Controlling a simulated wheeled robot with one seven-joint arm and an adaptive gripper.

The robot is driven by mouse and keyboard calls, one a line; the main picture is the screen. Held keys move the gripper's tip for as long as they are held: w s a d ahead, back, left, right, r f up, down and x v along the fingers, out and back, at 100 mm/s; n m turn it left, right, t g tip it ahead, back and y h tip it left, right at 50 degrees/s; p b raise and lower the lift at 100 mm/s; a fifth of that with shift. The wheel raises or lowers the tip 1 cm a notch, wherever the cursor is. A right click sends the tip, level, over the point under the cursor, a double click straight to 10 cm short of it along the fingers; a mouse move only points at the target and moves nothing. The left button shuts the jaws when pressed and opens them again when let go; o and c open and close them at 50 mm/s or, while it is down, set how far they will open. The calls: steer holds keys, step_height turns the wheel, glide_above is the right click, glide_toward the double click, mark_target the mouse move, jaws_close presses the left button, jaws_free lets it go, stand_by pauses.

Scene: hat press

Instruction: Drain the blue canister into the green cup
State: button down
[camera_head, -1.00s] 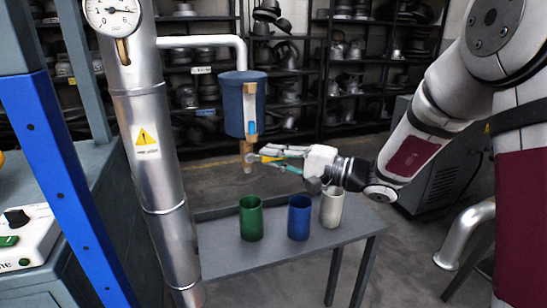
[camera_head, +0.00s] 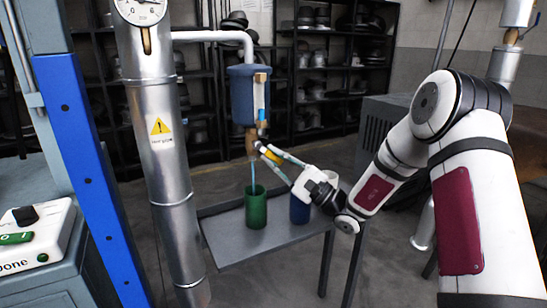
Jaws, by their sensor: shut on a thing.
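The blue canister (camera_head: 241,95) hangs from a pipe, with a brass tap (camera_head: 252,142) beneath it. A thin blue stream (camera_head: 253,178) runs from the tap down into the green cup (camera_head: 256,210), which stands upright on the grey table directly below. My gripper (camera_head: 263,149) reaches in from the right and is shut at the tap, on what looks like its handle. The fingers hide most of the handle. The liquid level inside the cup cannot be seen.
A blue cup (camera_head: 300,209) stands right of the green cup, under my gripper. A metal column (camera_head: 165,185) with a gauge stands left of the grey table (camera_head: 225,240). Shelves of hat forms stand behind.

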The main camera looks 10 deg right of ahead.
steer(key=m+t, duration=0.1)
steer(key=m, duration=0.1)
steer(key=a+f+m+t+h+p, duration=0.1)
steer(key=m+t, duration=0.1)
steer(key=m+t+h+p, duration=0.1)
steer(key=m, duration=0.1)
steer(key=shift+s+a+f+t, duration=0.15)
steer(key=shift+s+a+t, duration=0.1)
steer(key=shift+t, duration=0.15)
steer(key=shift+s+a+f+m+t+h+p, duration=0.1)
steer(key=shift+a+m+t+h+p, duration=0.2)
steer(key=shift+m+t+h+p, duration=0.85)
steer(key=shift+s+a+f+m+t+h, duration=0.25)
steer(key=shift+m+t+h, duration=0.4)
steer(key=shift+m, duration=1.2)
steer(key=shift+w+a+m+t+h+p, duration=0.1)
steer(key=shift+a+m+t+h+p, duration=0.4)
steer(key=shift+m+h, duration=0.8)
steer(key=shift+d+m+t, duration=0.1)
steer(key=shift+m+t, duration=0.2)
steer(key=c, duration=1.6)
jaws_free()
steer(key=shift+o, duration=0.2)
steer(key=v, duration=1.2)
